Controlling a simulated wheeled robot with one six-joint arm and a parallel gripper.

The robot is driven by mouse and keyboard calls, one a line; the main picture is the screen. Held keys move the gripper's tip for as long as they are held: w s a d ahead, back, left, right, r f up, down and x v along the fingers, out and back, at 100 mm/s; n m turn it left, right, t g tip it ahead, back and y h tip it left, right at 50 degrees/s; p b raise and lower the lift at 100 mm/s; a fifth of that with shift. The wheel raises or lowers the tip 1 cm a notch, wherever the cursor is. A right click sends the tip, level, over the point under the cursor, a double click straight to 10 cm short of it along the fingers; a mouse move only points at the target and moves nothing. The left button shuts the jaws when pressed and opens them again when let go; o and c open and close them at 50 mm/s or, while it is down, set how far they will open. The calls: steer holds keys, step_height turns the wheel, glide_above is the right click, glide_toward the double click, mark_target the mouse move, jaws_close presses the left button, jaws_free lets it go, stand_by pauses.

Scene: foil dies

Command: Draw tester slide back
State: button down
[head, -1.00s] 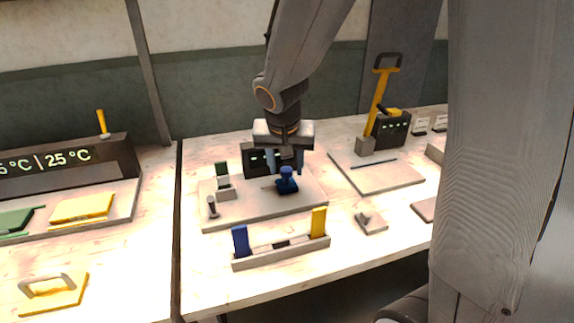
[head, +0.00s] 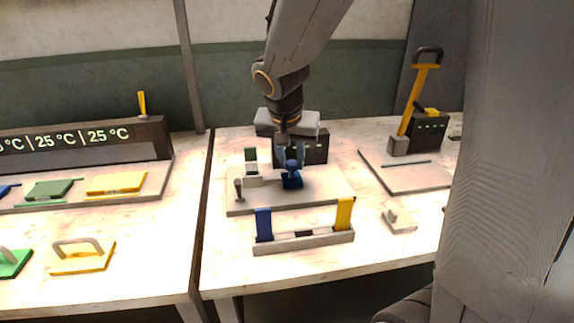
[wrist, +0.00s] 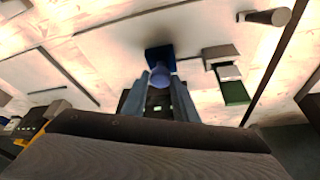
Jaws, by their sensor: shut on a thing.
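The tester (head: 330,192) is a pale plate on the bench with a dark box (head: 314,148) with green lights behind it. Its blue slide (head: 291,182) has a round knob on top and sits near the middle of the plate. My gripper (head: 292,163) is shut on the knob from above. In the wrist view, both fingers of my gripper (wrist: 160,88) flank the knob (wrist: 160,75), and the blue block (wrist: 159,56) shows beyond it. A pale holder with a green piece (head: 251,155) stands close left of the slide. The fingers partly hide the knob.
A grey post (head: 239,190) stands at the plate's front left. A rack with a blue and a yellow upright (head: 303,240) lies in front. A yellow lever press (head: 413,105) stands right. The left bench holds coloured plates (head: 115,184).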

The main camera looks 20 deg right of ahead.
steer(key=shift+w+a, duration=0.1)
steer(key=shift+a, duration=0.1)
steer(key=c, duration=1.8)
jaws_free()
steer(key=o, duration=0.3)
steer(key=shift+a, duration=0.2)
steer(key=shift+o, duration=0.2)
steer(key=shift+d, duration=0.1)
steer(key=shift+r, duration=0.1)
steer(key=v, duration=0.7)
steer(key=shift+r, duration=0.3)
